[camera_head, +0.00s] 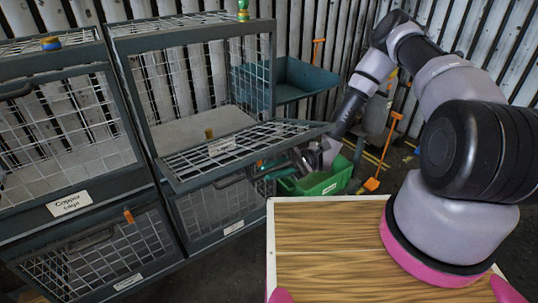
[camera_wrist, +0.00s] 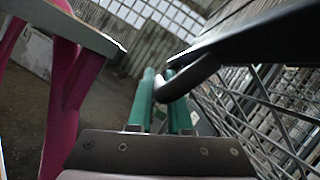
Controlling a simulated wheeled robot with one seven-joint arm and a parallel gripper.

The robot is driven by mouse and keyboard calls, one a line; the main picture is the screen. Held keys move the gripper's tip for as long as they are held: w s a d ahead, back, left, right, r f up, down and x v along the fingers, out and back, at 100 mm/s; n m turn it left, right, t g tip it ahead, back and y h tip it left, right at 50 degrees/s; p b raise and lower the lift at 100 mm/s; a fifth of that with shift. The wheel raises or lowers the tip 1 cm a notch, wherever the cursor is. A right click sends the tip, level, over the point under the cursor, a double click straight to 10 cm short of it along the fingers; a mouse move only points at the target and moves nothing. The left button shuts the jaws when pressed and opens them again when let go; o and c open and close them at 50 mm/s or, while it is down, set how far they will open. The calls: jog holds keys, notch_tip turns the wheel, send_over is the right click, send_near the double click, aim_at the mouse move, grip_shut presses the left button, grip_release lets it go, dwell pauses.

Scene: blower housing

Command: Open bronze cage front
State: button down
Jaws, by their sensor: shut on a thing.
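The middle cage (camera_head: 118,70) has a dark frame and a wire mesh front (camera_head: 235,145) that is folded down and sticks out nearly level, leaving the upper compartment open. A white label on this front is too small to read, so I cannot confirm that it says bronze. My gripper (camera_head: 262,172) is at the outer edge of the lowered front, partly hidden by it. In the wrist view, its green fingers (camera_wrist: 162,105) are shut on a dark curved handle (camera_wrist: 188,82), with the mesh at the right.
The left cage (camera_head: 68,135), labelled apparently "Copper cage", has its front up. A lower mesh compartment lies under the lowered front. A green bin (camera_head: 318,180) and a teal tray (camera_head: 305,78) stand right of the cages. A wooden-topped surface (camera_head: 330,240) is in the foreground.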

jog(key=shift+d+f+n, duration=0.1)
jog(key=shift+f+n, duration=0.2)
jog(key=shift+f, duration=0.2)
jog(key=c, duration=0.8)
grip_release()
jog(key=shift+s, duration=0.1)
jog(key=shift+c, duration=0.2)
jog(key=v, duration=1.1)
jog(key=shift+r, duration=0.1)
jog(key=w+r+v, duration=0.1)
jog(key=v, duration=1.1)
jog(key=shift+w+a, duration=0.2)
jog(key=shift+a, duration=0.05)
